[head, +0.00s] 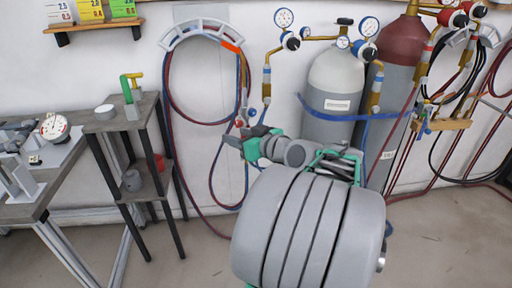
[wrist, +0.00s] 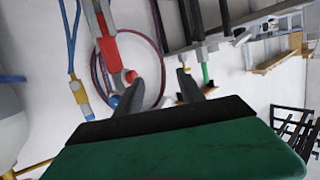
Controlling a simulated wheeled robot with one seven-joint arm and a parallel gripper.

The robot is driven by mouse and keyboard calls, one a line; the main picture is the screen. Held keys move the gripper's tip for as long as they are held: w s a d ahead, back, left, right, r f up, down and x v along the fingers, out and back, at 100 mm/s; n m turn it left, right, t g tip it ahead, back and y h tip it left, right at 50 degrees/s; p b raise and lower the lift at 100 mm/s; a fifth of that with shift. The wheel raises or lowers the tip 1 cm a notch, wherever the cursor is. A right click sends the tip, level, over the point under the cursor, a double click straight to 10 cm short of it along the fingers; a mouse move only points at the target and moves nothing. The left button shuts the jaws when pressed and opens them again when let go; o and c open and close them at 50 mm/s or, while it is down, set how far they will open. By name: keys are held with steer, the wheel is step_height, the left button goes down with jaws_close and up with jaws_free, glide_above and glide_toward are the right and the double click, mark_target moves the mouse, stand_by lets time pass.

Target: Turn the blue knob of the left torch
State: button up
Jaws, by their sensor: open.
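The left torch hangs by the wall in front of my gripper (head: 243,138). In the wrist view its red body (wrist: 110,50) is at upper left, with a small red knob (wrist: 131,76) by the tip of the left finger. The blue knob (wrist: 113,101) is just left of that finger, partly hidden by it. My gripper (wrist: 158,76) is open, with nothing visibly held between the fingers. Both knobs lie toward the left finger, not midway between the two. I cannot tell whether the finger touches either knob. In the head view my gripper partly covers the torch.
A hose rack (head: 205,30) with looped red and blue hoses is on the wall behind. A grey-white cylinder (head: 335,90) and a dark red one (head: 398,60) stand to the right. A second torch (head: 425,122) is farther right. A small stand (head: 112,123) is left.

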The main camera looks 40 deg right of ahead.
mark_target(254, 114)
steer(key=s+d+r+m+t+h+b, duration=0.1)
steer(key=s+d+r+t+h+b, duration=0.15)
steer(key=s+d, duration=0.4)
steer(key=w, duration=0.3)
steer(key=w+d, duration=0.1)
steer(key=w, duration=0.2)
steer(key=w+d, duration=0.1)
steer(key=w, duration=0.2)
steer(key=shift+d+f+p, duration=0.25)
steer(key=shift+f+p, duration=0.05)
steer(key=shift+p, duration=0.1)
steer(key=shift+c, duration=0.3)
jaws_close()
